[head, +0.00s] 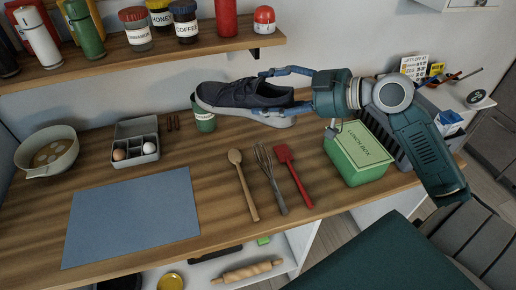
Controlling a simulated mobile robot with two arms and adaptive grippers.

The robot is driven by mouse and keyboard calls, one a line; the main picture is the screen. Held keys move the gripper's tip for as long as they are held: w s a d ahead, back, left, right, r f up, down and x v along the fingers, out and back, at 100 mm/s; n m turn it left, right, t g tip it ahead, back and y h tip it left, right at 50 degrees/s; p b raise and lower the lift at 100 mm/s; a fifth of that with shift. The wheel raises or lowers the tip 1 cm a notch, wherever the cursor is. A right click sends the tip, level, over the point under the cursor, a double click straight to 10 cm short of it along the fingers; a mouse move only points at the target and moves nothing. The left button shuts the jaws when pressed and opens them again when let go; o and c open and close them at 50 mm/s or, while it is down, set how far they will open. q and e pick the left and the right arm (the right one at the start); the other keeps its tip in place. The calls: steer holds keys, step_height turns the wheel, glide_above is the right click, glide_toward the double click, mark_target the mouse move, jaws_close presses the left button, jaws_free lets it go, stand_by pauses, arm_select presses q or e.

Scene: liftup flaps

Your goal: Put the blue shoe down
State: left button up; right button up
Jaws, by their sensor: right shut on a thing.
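The blue shoe (240,97) is dark navy with a pale sole. It is in the upper middle of the head view, held above the wooden counter (225,165) with its toe to the left. My right gripper (270,94) comes in from the right. Its fingers are shut on the heel end of the shoe, one finger above and one along the sole. The shoe partly overlaps a green cup (204,122) behind it. My left gripper is not in view.
A blue-grey mat (133,220) lies bare at the front left. A wooden spoon (244,184), a whisk (269,180) and a red spatula (293,175) lie mid-counter. A green lunch box (352,172), an egg box (136,144) and a bowl (46,152) stand around. A shelf (140,55) with jars hangs above.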

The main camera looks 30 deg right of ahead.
step_height(320, 180, down, 16)
steer(key=shift+s+r+p, duration=0.1)
steer(key=shift+r+p, duration=0.1)
steer(key=shift+p, duration=0.7)
steer(key=shift+f, duration=0.4)
steer(key=shift+f+b, duration=0.6)
steer(key=shift+b, duration=0.05)
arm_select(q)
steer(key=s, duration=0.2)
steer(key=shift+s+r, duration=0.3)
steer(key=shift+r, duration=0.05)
arm_select(e)
steer(key=o, duration=1.5)
